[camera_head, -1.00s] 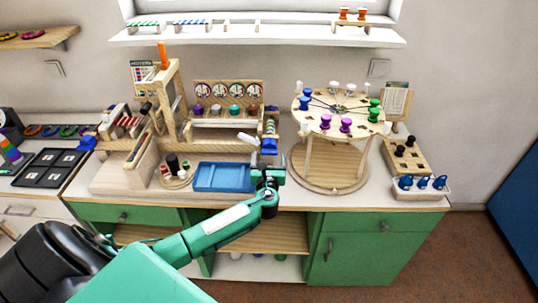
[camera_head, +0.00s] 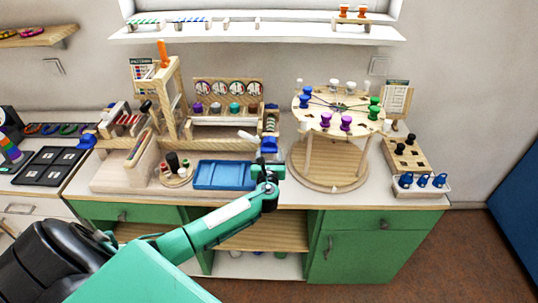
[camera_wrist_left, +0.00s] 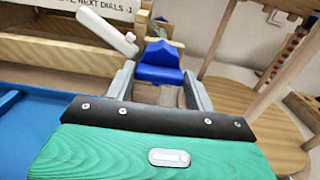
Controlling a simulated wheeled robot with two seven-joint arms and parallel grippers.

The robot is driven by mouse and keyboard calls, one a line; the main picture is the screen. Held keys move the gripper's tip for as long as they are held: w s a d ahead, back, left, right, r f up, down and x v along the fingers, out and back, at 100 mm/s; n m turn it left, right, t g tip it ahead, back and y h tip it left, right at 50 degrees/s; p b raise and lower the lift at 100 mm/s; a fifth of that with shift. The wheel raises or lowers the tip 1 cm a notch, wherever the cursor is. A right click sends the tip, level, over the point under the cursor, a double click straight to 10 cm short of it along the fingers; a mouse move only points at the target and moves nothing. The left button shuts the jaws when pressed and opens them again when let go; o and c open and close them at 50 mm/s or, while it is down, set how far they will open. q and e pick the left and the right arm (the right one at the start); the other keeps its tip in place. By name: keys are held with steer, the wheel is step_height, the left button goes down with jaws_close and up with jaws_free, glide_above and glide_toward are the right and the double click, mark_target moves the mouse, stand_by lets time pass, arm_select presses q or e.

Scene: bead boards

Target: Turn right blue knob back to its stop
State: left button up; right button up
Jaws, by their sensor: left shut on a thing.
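The right blue knob (camera_head: 268,146) sits at the right front end of the wooden dial stand (camera_head: 225,145). In the left wrist view the blue knob (camera_wrist_left: 161,62) lies between the two grey fingers of my left gripper (camera_wrist_left: 160,92). In the head view my left gripper (camera_head: 267,163) reaches up to the knob from the front and is shut on it. The fingers hide part of the knob's sides. My right gripper is not in view.
A white lever (camera_head: 247,136) stands close to the left of the knob. A blue tray (camera_head: 224,175) lies in front of the stand. A round wooden table with colored pegs (camera_head: 335,180) stands just to the right. Another blue knob (camera_head: 87,142) is at the far left.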

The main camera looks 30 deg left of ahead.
arm_select(q)
steer(key=n+b, duration=0.3)
steer(key=n, duration=0.1)
steer(key=shift+f, duration=0.2)
arm_select(e)
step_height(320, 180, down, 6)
steer(key=b, duration=0.3)
arm_select(q)
steer(key=shift+s+a+n+b, duration=0.1)
steer(key=shift+n+b, duration=2.75)
steer(key=shift+n, duration=3.95)
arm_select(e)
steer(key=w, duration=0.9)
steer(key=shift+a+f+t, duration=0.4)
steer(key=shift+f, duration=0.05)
arm_select(q)
steer(key=o, duration=1)
steer(key=shift+s, duration=0.1)
